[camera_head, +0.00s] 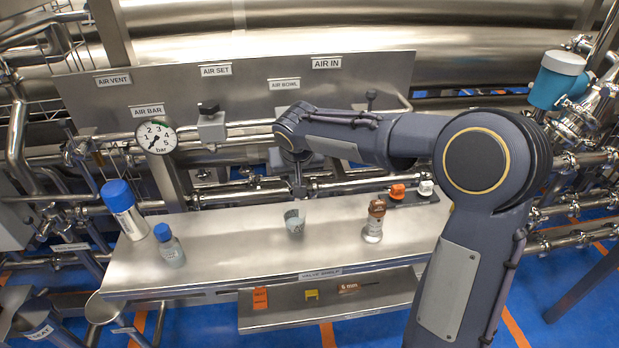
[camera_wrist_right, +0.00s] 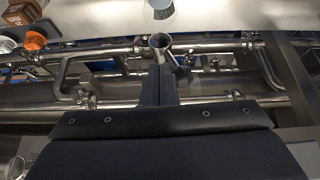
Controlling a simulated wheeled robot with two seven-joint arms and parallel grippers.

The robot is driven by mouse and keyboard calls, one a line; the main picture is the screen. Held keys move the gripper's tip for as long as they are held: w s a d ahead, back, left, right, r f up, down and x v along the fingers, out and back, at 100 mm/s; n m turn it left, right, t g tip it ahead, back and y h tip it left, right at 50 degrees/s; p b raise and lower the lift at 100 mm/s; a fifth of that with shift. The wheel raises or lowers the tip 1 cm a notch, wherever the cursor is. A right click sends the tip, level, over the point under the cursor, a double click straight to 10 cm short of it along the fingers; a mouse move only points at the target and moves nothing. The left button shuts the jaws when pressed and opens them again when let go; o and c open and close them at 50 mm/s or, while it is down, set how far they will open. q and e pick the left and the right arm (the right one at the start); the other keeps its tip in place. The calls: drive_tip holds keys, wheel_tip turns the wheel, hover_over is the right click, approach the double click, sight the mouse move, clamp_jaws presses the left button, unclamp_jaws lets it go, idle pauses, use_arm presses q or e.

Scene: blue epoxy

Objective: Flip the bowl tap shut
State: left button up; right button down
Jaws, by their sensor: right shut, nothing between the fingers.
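The label AIR BOWL (camera_head: 284,84) sits on the steel panel, and my right arm covers much of the area below it. My right gripper (camera_head: 299,190) points down in front of the pipes, just behind the bench. In the right wrist view its two dark fingers (camera_wrist_right: 159,72) are shut together with nothing between them. A round open metal pipe end (camera_wrist_right: 160,41) shows right at the fingertips, with a short metal lever-like piece (camera_wrist_right: 180,69) to its right. This looks like the bowl tap, partly hidden by the fingers; I cannot tell its setting or whether they touch it.
The steel bench (camera_head: 220,264) carries a grey cup (camera_head: 294,222) close to my gripper, blue-capped bottles (camera_head: 124,209) at left and a brown-topped bottle (camera_head: 373,222) at right. Horizontal pipes (camera_head: 240,196) run behind it. A pressure gauge (camera_head: 155,138) is at left.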

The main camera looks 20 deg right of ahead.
drive_tip(key=h, duration=0.1)
drive_tip(key=a+h, duration=0.1)
drive_tip(key=a+n+g+h+b, duration=0.1)
drive_tip(key=shift+w+a+f, duration=0.15)
drive_tip(key=shift+w+f, duration=0.15)
drive_tip(key=shift+w, duration=0.1)
drive_tip(key=shift+w+a+f+n+g+h+b, duration=0.2)
drive_tip(key=shift+a+f+n+h+b, duration=0.3)
drive_tip(key=shift+h, duration=0.95)
drive_tip(key=shift+w+a+f+n+g+h+b, duration=0.25)
drive_tip(key=shift+a+f+h, duration=0.4)
drive_tip(key=shift+h, duration=0.85)
drive_tip(key=shift+w+a+f+n+g+h+b, duration=0.15)
drive_tip(key=shift+a+f+n+h+b, duration=0.35)
drive_tip(key=shift+h, duration=0.95)
drive_tip(key=shift+s+a, duration=0.1)
